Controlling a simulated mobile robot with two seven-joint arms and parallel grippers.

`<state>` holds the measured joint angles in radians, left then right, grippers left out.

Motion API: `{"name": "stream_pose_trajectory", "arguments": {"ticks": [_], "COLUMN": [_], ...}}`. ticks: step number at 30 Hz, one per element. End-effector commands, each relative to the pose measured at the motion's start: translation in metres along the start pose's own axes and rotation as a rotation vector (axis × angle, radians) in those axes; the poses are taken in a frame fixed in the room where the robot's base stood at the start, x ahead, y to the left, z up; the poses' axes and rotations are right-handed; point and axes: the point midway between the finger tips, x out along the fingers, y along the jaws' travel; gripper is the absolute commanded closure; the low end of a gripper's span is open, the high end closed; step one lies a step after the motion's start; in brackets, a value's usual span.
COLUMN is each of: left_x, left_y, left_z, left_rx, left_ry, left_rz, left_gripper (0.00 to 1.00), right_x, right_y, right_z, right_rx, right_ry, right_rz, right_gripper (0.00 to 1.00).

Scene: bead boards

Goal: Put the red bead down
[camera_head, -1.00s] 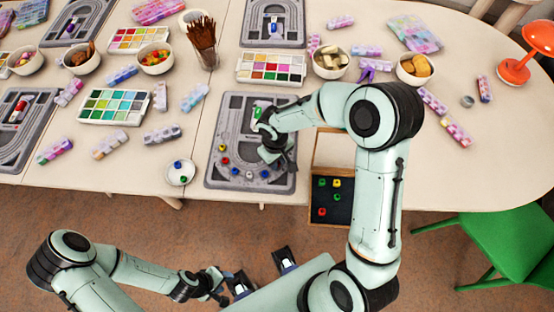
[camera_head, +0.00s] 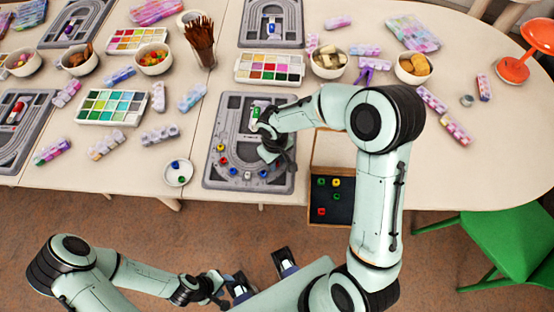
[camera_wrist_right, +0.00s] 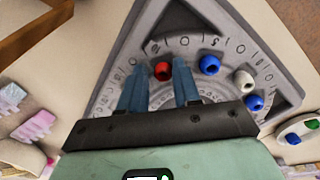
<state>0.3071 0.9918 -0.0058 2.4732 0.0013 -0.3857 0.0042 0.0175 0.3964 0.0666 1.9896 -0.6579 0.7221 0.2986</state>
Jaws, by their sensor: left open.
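The red bead (camera_wrist_right: 162,70) sits on the grey bead board (camera_head: 211,178), at one end of a curved row of beads. In the right wrist view it lies between the fingertips of my right gripper (camera_wrist_right: 160,82), with a gap to each finger. The fingers are apart. In the head view my right gripper (camera_head: 284,163) is low over the board's right side and hides this bead. My left gripper (camera_head: 221,291) is open and empty, off the table at the bottom.
On the board are a blue bead (camera_wrist_right: 208,65), a white bead (camera_wrist_right: 243,80), another blue bead (camera_wrist_right: 254,102) and another red bead (camera_head: 223,160). A small dish (camera_head: 178,173) stands left of the board. A wooden-edged tray (camera_head: 333,150) with coloured beads lies to the right.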

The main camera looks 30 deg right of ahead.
Motion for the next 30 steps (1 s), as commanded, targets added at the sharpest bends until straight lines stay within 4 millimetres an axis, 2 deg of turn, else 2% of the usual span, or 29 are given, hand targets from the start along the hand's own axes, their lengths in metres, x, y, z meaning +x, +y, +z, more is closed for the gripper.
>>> {"name": "stream_pose_trajectory", "arguments": {"ticks": [1, 5, 8, 15, 21, 25, 30], "left_x": [0.0, -0.01, -0.014, -0.021, -0.025, -0.026, -0.026], "left_y": [0.0, 0.004, 0.006, 0.009, 0.011, 0.011, 0.011], "left_z": [0.0, -0.002, -0.003, -0.004, -0.005, -0.006, -0.006], "left_rx": [0.0, 0.001, 0.002, 0.003, 0.004, 0.004, 0.004], "left_ry": [0.0, 0.004, 0.007, 0.009, 0.011, 0.012, 0.012], "left_rz": [0.0, 0.001, 0.002, 0.003, 0.004, 0.004, 0.004], "left_gripper": [0.55, 0.55, 0.55, 0.55, 0.55, 0.55, 0.55], "right_x": [0.009, -0.001, -0.018, -0.075, -0.111, -0.122, -0.126], "right_y": [-0.006, -0.006, -0.006, -0.004, -0.004, -0.004, -0.004], "right_z": [0.006, 0.006, 0.004, 0.002, 0.001, 0.002, 0.002], "right_rx": [-0.005, -0.006, -0.005, -0.005, -0.006, -0.006, -0.006], "right_ry": [-0.02, -0.021, -0.015, -0.01, -0.011, -0.014, -0.014], "right_rz": [-0.013, -0.014, -0.011, -0.008, -0.008, -0.008, -0.008], "right_gripper": [0.53, 0.53, 0.53, 0.53, 0.53, 0.53, 0.53]}}
